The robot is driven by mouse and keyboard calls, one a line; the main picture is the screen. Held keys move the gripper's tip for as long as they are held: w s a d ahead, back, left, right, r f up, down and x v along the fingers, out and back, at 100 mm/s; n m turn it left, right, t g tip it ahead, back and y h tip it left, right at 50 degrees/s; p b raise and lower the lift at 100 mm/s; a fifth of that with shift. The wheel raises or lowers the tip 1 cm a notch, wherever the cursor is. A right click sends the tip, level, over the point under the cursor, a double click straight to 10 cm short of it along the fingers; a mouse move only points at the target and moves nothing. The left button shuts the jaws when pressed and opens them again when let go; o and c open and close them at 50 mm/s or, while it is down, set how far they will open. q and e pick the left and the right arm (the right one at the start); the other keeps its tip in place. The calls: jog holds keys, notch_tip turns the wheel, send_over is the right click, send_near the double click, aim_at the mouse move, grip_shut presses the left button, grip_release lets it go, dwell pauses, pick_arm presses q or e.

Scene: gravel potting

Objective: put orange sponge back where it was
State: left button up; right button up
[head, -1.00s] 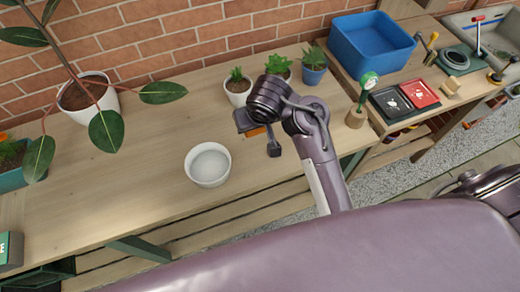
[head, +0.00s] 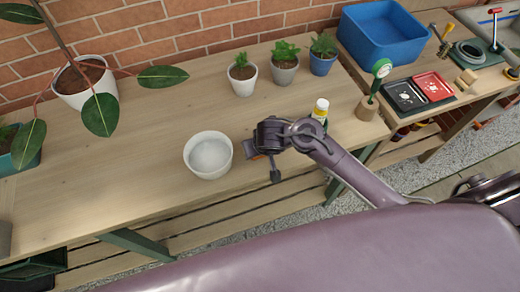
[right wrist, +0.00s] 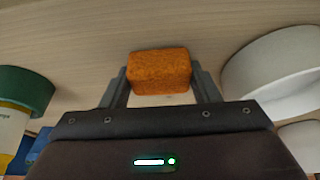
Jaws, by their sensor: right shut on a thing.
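The orange sponge (right wrist: 159,70) is held between the two fingers of my right gripper (right wrist: 160,88) in the right wrist view. In the head view my right gripper (head: 258,158) is just right of the white bowl, near the table's front edge. The sponge is mostly hidden there by the gripper. I cannot tell whether the sponge touches the table. My left gripper is not in view.
The white bowl (head: 208,166) is close to my right gripper; it also shows in the right wrist view (right wrist: 270,75). A bottle (head: 320,108) stands behind my right arm. Small potted plants (head: 243,82) stand at the back. The table's left middle is clear.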

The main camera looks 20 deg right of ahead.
jog(key=shift+f, duration=0.15)
jog(key=o, duration=1)
jog(key=shift+c, duration=0.2)
jog(key=shift+r, duration=0.3)
jog(key=p+v, duration=0.4)
jog(key=v, duration=0.7)
jog(key=shift+s+r, duration=0.2)
jog(key=shift+r, duration=0.15)
